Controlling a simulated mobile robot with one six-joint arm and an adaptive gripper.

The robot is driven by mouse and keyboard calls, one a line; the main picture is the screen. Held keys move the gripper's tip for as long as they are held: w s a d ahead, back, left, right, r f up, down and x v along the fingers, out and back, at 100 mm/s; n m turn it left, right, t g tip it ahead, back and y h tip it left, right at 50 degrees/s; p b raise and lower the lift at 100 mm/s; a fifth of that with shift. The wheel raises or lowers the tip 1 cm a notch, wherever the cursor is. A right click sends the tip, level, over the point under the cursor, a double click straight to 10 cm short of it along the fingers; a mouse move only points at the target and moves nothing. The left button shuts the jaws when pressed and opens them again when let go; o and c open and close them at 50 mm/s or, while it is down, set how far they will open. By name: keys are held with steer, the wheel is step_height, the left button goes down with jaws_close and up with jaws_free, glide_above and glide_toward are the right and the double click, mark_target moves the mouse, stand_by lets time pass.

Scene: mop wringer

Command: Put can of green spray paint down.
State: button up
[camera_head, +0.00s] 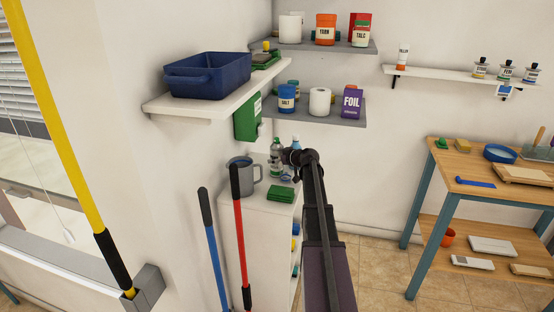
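My arm reaches from the lower middle toward a white cabinet (262,222). My gripper (291,157) is at its far end, small and dark, above the cabinet's top. A slim container with green on it (276,155) is just left of the gripper; it may be the can of green spray paint, but it is too small to be sure. I cannot tell whether the fingers touch it or whether it stands on the cabinet. The fingers are too small and partly hidden to read.
A grey mug (242,178) and green pads (281,194) are on the cabinet top. A blue-capped bottle (296,144) is close behind the gripper. Shelves (205,105) with a blue bin (208,75) hang above. Blue and red poles (241,240) stand in front. A wooden table (470,163) is right.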

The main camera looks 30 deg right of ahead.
steer(key=shift+r, duration=0.25)
steer(key=p+v, duration=0.4)
steer(key=v, duration=0.8)
steer(key=shift+p, duration=0.4)
steer(key=shift+c, duration=0.8)
steer(key=w+r+g+p, duration=0.1)
steer(key=r+g+p, duration=0.1)
steer(key=r+p, duration=0.4)
steer(key=w+r+n+g+p, duration=0.1)
steer(key=r+p, duration=0.5)
steer(key=p, duration=0.6)
steer(key=shift+w+d+n+g, duration=0.3)
steer(key=shift+w+d+g, duration=0.15)
steer(key=shift+w+g, duration=0.4)
